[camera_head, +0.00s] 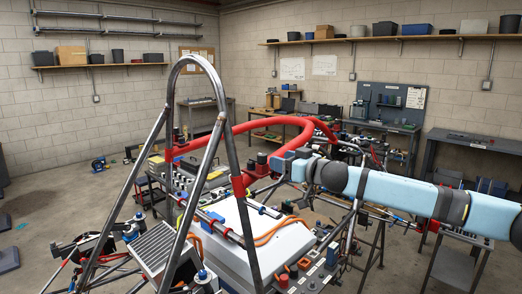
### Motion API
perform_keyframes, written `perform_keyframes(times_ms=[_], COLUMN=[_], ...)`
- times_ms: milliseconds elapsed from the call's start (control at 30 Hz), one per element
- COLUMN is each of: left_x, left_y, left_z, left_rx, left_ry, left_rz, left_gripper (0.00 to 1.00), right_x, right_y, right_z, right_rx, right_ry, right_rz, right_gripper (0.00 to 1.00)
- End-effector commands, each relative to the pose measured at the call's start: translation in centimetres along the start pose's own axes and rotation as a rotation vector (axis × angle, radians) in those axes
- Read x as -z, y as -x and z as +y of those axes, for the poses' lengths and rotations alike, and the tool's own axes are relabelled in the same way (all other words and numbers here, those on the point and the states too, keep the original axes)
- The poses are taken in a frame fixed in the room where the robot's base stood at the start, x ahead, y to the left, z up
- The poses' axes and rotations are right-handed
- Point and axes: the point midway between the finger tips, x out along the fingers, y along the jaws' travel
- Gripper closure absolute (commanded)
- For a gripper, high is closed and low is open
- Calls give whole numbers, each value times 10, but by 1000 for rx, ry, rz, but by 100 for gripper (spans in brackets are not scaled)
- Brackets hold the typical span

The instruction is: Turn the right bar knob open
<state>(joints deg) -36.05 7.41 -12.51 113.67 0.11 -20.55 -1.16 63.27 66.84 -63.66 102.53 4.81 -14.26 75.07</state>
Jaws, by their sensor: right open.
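My right gripper (286,164) is at the end of the light blue arm that comes in from the right. It is open, and nothing shows between its fingers. It is in front of the red tube (285,128) of the chassis, near the middle of the view. Whether it touches the tube I cannot tell. A panel (296,276) with several small orange and dark knobs is low in the middle, below the gripper. Which part is the right bar knob I cannot tell at this size. My left gripper is not in view.
A tall grey tube hoop (228,130) stands in front of the chassis, left of my right gripper. A white box-like body (262,238) sits inside the frame. Workbenches (470,146) and shelves line the walls. Open floor (50,195) shows at the left.

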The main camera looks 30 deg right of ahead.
Motion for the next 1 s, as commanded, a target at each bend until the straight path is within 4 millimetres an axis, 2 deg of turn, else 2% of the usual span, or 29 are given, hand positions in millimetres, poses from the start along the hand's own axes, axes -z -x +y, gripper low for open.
perform_keyframes(times_ms=[33,200,400,533,833,1000], left_x=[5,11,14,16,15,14], left_y=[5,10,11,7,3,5], left_z=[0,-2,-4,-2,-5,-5], left_rx=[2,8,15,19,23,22], left_ry=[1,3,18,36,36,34], left_rz=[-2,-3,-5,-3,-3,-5], left_gripper=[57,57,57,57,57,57], right_x=[4,4,2,1,0,0], right_y=[-13,-47,-74,-81,-83,-83], right_z=[-1,-1,0,-1,0,0], right_rx=[2,0,1,1,0,0], right_ry=[-2,-2,-2,0,-1,-1], right_rz=[1,1,1,1,0,0], right_gripper=[42,42,42,42,42,81])
